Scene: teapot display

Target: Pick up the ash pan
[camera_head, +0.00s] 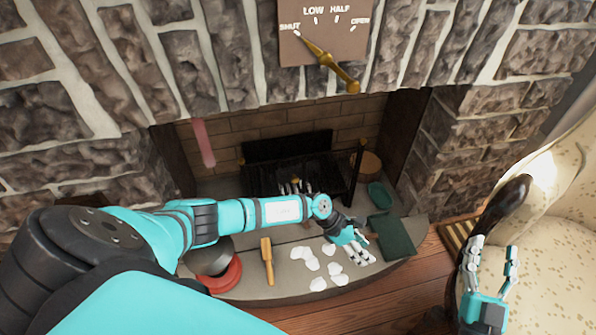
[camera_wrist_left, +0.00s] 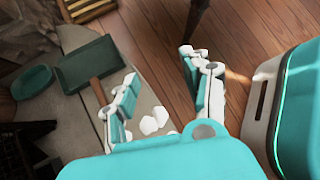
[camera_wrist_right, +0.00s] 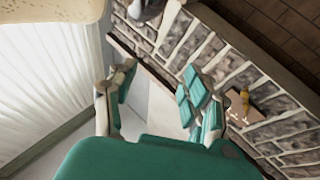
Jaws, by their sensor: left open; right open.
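A dark green flat pan (camera_head: 393,238), which looks like the ash pan, lies on the right part of the stone hearth. In the left wrist view the pan (camera_wrist_left: 90,65) shows a brownish handle pointing towards the gripper. My left gripper (camera_head: 362,247) is open and empty, just left of the pan in the head view. In its wrist view the left gripper (camera_wrist_left: 160,66) has its fingers apart, with the handle end near the left finger; contact cannot be told. My right gripper (camera_head: 492,255) is open and empty in front of the armchair, well right of the pan.
White scraps (camera_head: 318,265) lie on the hearth (camera_head: 290,290) beside a wooden-handled tool (camera_head: 267,262) and a red round object (camera_head: 222,275). A teal dish (camera_head: 379,195) lies behind the pan. The black grate (camera_head: 290,178) stands behind; a patterned armchair (camera_head: 560,210) is at right.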

